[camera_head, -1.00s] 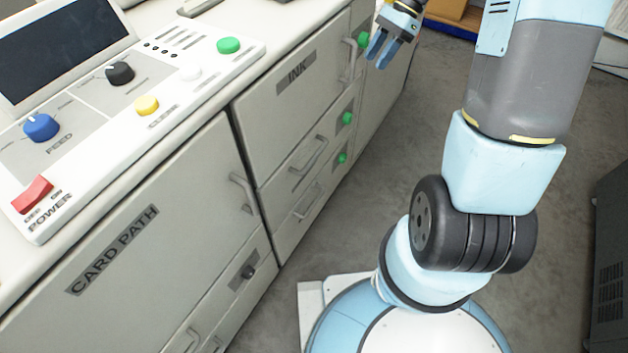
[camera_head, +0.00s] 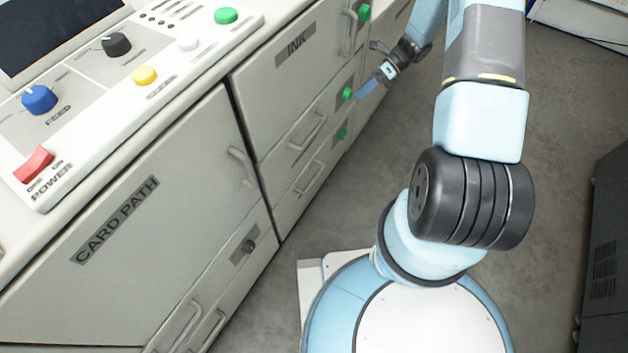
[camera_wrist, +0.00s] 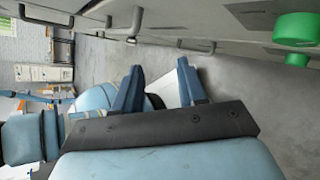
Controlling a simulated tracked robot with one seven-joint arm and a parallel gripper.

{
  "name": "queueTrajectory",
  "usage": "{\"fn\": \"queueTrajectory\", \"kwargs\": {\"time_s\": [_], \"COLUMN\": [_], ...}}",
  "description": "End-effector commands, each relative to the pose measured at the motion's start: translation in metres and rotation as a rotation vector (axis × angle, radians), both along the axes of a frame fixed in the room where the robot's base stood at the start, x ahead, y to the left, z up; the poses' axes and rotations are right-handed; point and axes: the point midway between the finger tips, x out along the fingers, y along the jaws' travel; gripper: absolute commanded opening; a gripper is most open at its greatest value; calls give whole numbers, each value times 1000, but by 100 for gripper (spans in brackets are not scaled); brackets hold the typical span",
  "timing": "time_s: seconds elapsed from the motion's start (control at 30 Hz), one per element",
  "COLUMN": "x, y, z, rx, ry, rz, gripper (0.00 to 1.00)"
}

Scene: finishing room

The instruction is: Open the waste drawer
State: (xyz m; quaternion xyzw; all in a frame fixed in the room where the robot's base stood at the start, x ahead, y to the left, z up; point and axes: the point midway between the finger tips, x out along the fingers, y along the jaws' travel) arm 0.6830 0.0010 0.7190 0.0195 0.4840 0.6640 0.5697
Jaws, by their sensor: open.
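No label reading waste is legible in either view. Below the INK door (camera_head: 290,60) are two shut drawers, an upper drawer handle (camera_head: 308,133) and a lower drawer handle (camera_head: 311,178), each drawer with a green knob at its right end. My gripper (camera_head: 368,87) is open and empty, just right of the upper green knob (camera_head: 347,94) in the head view and apart from the handles. In the wrist view the blue fingers (camera_wrist: 160,88) are spread over the floor. Bar handles (camera_wrist: 180,45) and a green knob (camera_wrist: 298,27) show above them on the cabinet face.
The CARD PATH door (camera_head: 120,215) and small drawers with handles (camera_head: 178,325) lie to the left. A control panel (camera_head: 130,75) with coloured knobs tops the cabinet. A dark cabinet (camera_head: 607,230) stands at the right. Grey floor (camera_head: 345,205) between is clear.

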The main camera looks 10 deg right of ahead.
Motion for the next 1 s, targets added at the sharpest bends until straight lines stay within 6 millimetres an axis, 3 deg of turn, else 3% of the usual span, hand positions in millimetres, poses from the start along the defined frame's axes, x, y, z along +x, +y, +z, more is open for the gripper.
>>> {"fn": "queueTrajectory", "kwargs": {"time_s": [0.03, 0.37, 0.7, 0.9, 1.0], "x": [-2, -21, -60, -87, -96], "y": [0, 4, 17, 27, 30], "z": [-18, -117, -219, -267, -282], "rx": [10, 61, 115, 143, 152], "ry": [45, 322, 617, 770, 820], "rz": [-31, -226, -413, -503, -532], "gripper": [41, 41, 41, 41, 41]}}
